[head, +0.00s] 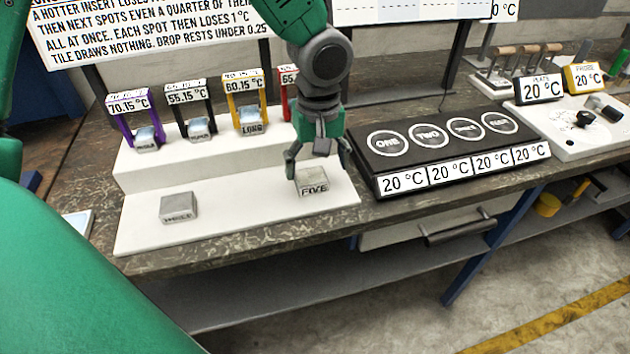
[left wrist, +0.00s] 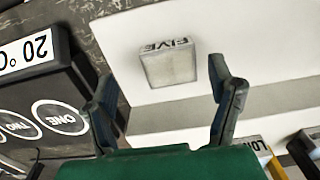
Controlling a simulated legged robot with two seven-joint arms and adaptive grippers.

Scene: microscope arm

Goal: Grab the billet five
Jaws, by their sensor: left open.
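The billet five (head: 312,182) is a small grey block marked "FIVE" on its front face. It sits on the lower white step near its right end. In the left wrist view the billet (left wrist: 168,64) lies beyond the fingertips, roughly between their lines. My left gripper (head: 318,160) points down just above and behind the billet, with its fingers spread and nothing between them. Both fingers also show in the left wrist view (left wrist: 165,95). I cannot tell if a finger touches the billet. My right gripper is not in view.
Another grey billet marked "THREE" (head: 179,208) sits left on the white step (head: 245,222). Coloured stands with temperature labels, such as the yellow one (head: 247,105), line the upper step behind. A black four-spot plate (head: 450,150) stands close on the right.

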